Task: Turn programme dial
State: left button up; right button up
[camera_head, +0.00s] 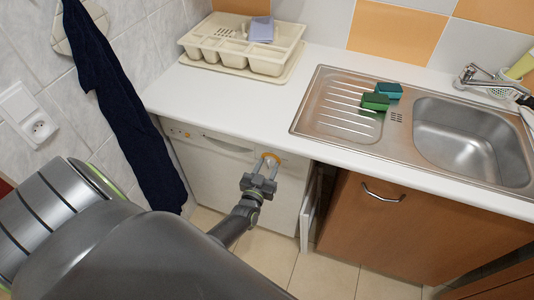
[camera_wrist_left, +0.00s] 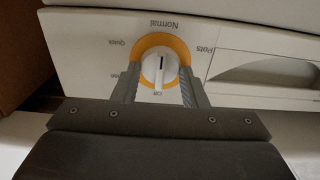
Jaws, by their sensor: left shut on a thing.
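The programme dial (camera_wrist_left: 160,69) is a white knob with an orange ring on the appliance's panel. In the head view the dial (camera_head: 271,157) is at the top right of the white dishwasher front (camera_head: 225,180). My left gripper (camera_head: 264,167) reaches it from the front. In the left wrist view my left gripper's fingers (camera_wrist_left: 160,85) stand on either side of the knob, shut on it. My right gripper is not in view.
A white worktop (camera_head: 240,105) overhangs the dishwasher. A dark blue towel (camera_head: 125,110) hangs at its left. A wooden cupboard (camera_head: 400,225) stands to the right, below a steel sink (camera_head: 460,140). A cream drying rack (camera_head: 240,45) and green sponges (camera_head: 376,101) sit on top.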

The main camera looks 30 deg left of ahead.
pick_arm(q)
jog(key=o, duration=0.9)
jog(key=shift+o, duration=0.2)
jog(key=b+v, duration=0.1)
jog(key=v, duration=1.6)
jog(key=shift+s+b, duration=0.2)
jog(key=shift+b, duration=0.2)
jog(key=shift+a, duration=0.1)
